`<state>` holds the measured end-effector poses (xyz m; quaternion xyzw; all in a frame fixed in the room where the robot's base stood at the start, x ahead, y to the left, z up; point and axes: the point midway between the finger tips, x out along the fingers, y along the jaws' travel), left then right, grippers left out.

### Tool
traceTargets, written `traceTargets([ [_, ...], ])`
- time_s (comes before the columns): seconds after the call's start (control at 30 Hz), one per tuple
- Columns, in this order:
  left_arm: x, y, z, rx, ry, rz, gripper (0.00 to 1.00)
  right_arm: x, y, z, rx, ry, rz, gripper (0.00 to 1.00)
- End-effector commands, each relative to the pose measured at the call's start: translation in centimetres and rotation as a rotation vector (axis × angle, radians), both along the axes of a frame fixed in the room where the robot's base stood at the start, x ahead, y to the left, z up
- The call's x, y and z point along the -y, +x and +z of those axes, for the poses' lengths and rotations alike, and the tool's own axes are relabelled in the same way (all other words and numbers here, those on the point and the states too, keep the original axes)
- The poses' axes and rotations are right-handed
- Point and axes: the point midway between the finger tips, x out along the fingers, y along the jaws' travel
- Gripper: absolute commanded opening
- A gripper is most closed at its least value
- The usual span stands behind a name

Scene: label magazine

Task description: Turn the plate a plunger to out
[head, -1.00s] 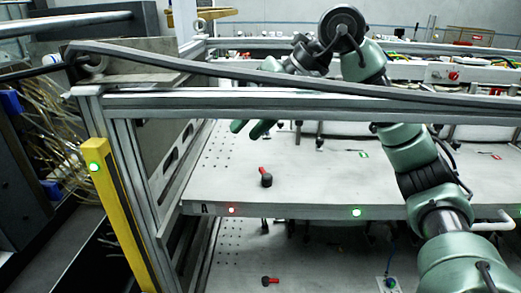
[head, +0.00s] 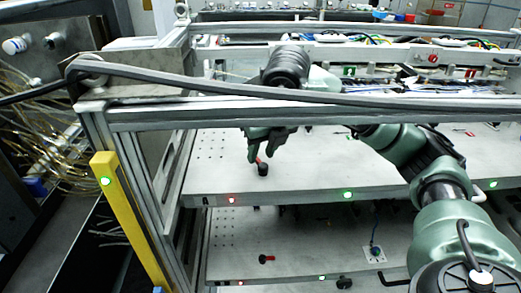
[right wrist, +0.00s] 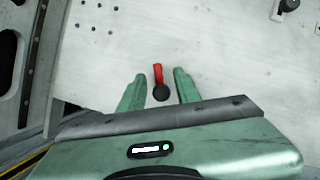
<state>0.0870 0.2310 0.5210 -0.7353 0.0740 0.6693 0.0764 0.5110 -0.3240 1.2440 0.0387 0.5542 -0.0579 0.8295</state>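The plunger (head: 263,170) is a black knob with a red lever, on the upper grey plate (head: 330,172) near its left end. My right gripper (head: 263,157) hangs right above it with its fingers spread. In the right wrist view the plunger (right wrist: 160,90) lies between the two open green fingertips (right wrist: 159,74), with a gap on each side. Its red lever points toward the top of that view. Whether a finger touches it cannot be told. My left gripper is out of view.
A metal frame rail (head: 300,112) crosses above the plate, in front of my right arm. A lower plate (head: 300,250) carries a similar red-levered knob (head: 266,259). Red (head: 232,200) and green (head: 347,195) lights glow on the upper plate's front edge. A yellow post (head: 128,220) stands left.

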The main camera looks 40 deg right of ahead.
Motion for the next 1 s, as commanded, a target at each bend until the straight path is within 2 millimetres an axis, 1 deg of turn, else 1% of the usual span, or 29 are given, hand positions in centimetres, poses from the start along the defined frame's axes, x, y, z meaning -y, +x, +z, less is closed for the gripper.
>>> traceTargets([
  [0.1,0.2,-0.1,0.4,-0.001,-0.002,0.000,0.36,0.1,0.4,-0.9,-0.002,0.000,0.000,0.33],
  [0.2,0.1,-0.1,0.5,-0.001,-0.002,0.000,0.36,0.1,0.5,-1.3,0.001,0.000,0.001,0.33],
  [0.43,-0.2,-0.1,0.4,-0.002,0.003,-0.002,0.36,0.1,0.5,-1.3,0.001,0.001,0.000,0.33],
  [0.53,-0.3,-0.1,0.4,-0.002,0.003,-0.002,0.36,0.1,0.5,-1.3,0.001,0.001,0.000,0.05],
  [0.57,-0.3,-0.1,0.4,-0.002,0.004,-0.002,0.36,0.1,0.5,-1.3,0.001,0.001,0.000,0.00],
  [0.83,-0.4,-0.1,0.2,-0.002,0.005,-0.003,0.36,0.1,0.6,-1.4,0.001,0.001,0.009,0.00],
  [1.0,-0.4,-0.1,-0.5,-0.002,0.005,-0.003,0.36,0.0,0.6,-1.5,0.001,0.002,0.057,0.00],
])
